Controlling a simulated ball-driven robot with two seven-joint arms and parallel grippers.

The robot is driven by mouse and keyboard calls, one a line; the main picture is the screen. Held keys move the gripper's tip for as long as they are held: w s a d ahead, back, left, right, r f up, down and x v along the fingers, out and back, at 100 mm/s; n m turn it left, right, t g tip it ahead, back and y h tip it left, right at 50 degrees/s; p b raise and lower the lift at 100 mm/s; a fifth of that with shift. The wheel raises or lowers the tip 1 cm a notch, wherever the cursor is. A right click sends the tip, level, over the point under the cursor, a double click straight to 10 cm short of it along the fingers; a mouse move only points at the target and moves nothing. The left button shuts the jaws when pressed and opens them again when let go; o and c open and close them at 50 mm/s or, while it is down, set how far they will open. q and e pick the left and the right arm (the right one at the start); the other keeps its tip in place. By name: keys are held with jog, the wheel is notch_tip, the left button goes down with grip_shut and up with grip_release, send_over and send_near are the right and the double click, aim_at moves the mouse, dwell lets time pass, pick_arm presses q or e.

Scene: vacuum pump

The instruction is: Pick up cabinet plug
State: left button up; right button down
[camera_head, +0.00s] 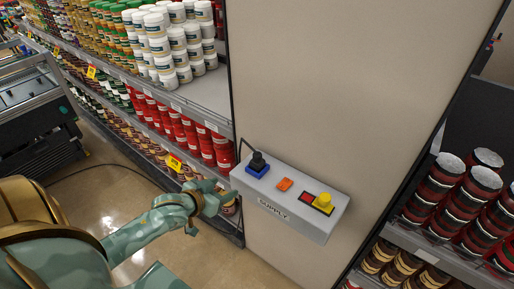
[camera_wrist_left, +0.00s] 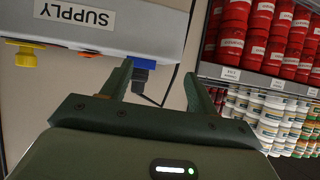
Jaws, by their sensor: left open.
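The black cabinet plug (camera_head: 258,161) sits upright in a blue socket (camera_head: 256,171) on top of the grey supply box (camera_head: 285,213), at its left end. A black cable runs from it. My left gripper (camera_head: 224,192) is open and empty, left of the box and lower than the plug in the head view. In the left wrist view, which shows the box upside down, the plug (camera_wrist_left: 139,80) appears between the fingers of my left gripper (camera_wrist_left: 158,68), nearer the left finger. It is not gripped. My right gripper is out of view.
The box also carries an orange switch (camera_head: 284,184) and a yellow knob (camera_head: 324,199). A beige panel (camera_head: 340,90) rises behind it. Shelves of red cans (camera_head: 190,135) stand close on the left, and more cans (camera_head: 450,200) stand on the right.

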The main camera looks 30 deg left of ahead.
pick_arm(q)
jog(key=t, duration=0.1)
send_near(252, 159)
jog(key=s, duration=0.2)
jog(key=shift+h, duration=0.4)
jog(key=x, duration=0.3)
jog(key=b+x, duration=0.1)
jog(key=x, duration=0.2)
jog(key=r+x, duration=0.1)
jog(key=x, duration=0.2)
jog(key=shift+w+a+f+b, duration=0.2)
jog(key=shift+w+b, duration=0.1)
jog(key=shift+w, duration=0.25)
jog(key=shift+w+f, duration=0.2)
jog(key=shift+w, duration=0.3)
jog(key=b+x, duration=0.1)
jog(key=x, duration=0.4)
jog(key=shift+d+f+b, duration=0.15)
jog(key=shift+d+b, duration=0.1)
jog(key=shift+b, duration=0.1)
jog(key=shift+s, duration=0.15)
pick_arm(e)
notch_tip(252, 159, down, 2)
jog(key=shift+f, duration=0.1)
pick_arm(q)
jog(key=c, duration=1.1)
